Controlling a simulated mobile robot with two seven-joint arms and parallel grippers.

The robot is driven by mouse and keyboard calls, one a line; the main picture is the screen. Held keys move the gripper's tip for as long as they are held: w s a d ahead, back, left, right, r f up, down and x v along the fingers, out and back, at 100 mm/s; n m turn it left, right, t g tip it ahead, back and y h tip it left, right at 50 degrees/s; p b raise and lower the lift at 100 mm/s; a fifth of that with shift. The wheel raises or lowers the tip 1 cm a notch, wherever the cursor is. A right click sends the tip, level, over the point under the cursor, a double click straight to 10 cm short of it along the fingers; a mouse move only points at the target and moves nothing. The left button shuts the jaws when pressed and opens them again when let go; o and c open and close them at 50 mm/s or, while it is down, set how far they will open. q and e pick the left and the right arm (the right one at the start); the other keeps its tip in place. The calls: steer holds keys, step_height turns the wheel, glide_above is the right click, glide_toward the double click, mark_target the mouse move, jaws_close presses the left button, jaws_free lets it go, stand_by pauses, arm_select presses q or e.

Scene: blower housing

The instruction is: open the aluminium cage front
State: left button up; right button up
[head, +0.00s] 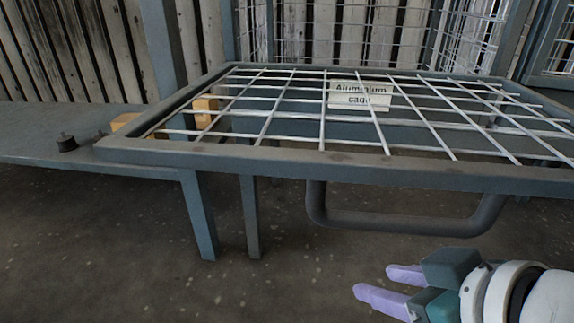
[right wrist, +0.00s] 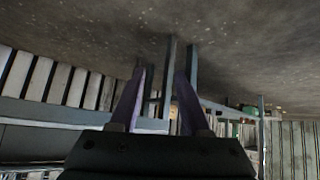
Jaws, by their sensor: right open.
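The aluminium cage front (head: 250,157) is a grey-blue frame with a white wire grid. It lies about level, folded down toward me, in the head view. A label reading "Aluminium cage" (head: 360,94) is on its grid. Its dark bar handle (head: 405,228) hangs below the near edge. My right gripper (head: 373,281) is at the lower right, below the handle and apart from it, with its lilac fingers open and empty. The fingers also show in the right wrist view (right wrist: 160,78), with grey posts beyond them. My left gripper is not in view.
Yellowish blocks (head: 206,110) show behind the grid. Grey legs (head: 200,220) stand under the front's left side. Bare concrete floor (head: 100,260) lies in the foreground.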

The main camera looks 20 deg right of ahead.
steer(key=w+r+t+y, duration=0.1)
steer(key=w+t+y, duration=0.1)
steer(key=w+t, duration=0.3)
steer(key=n+y, duration=0.7)
steer(key=y, duration=0.9)
glide_toward(412, 234)
steer(key=w+a, duration=0.2)
steer(key=x, duration=0.9)
steer(key=shift+w+r+b, duration=0.15)
steer(key=shift+r+b, duration=0.15)
steer(key=shift+c, duration=0.2)
jaws_close()
steer(key=shift+r, duration=0.1)
